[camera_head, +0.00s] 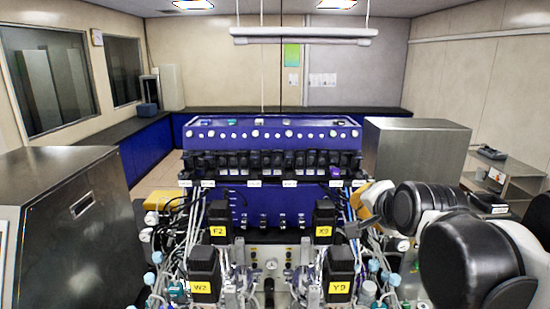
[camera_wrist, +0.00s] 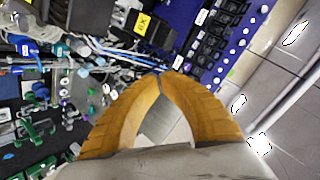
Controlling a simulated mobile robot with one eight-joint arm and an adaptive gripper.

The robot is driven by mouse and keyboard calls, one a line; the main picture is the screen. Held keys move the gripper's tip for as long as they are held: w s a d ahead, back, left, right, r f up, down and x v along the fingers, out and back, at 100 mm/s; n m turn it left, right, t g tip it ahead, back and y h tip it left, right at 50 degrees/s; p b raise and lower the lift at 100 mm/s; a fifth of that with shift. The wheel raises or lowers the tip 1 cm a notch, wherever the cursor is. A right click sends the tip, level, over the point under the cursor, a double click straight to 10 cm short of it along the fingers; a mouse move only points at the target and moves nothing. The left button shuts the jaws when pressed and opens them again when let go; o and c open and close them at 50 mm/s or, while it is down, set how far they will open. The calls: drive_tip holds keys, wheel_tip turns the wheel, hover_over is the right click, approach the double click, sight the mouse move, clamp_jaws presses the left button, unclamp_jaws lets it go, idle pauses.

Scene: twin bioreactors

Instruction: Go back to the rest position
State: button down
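My gripper (camera_wrist: 160,76) has two orange ribbed fingers that meet at their tips in the wrist view. Nothing is visible held between them, and a grey surface shows through the gap behind the tips. In the head view my arm comes in from the right, bent, with its wrist beside the right end of the blue bioreactor panel (camera_head: 270,208).
Metal cabinets stand at left (camera_head: 70,220) and back right (camera_head: 418,150). Cables (camera_head: 357,195) run close to my wrist. Room above the panel is clear.

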drive_tip(key=s+f+n+g+b, duration=0.1)
drive_tip(key=s+f+n+g, duration=0.1)
drive_tip(key=s+f+n, duration=0.7)
drive_tip(key=s+f+n+g, duration=0.25)
drive_tip(key=s+f, duration=0.55)
drive_tip(key=s, duration=0.5)
wheel_tip(320, 180, down, 34)
drive_tip(key=b, duration=3.4)
drive_tip(key=shift+w+r+m, duration=0.2)
drive_tip(key=shift+w+m, duration=0.15)
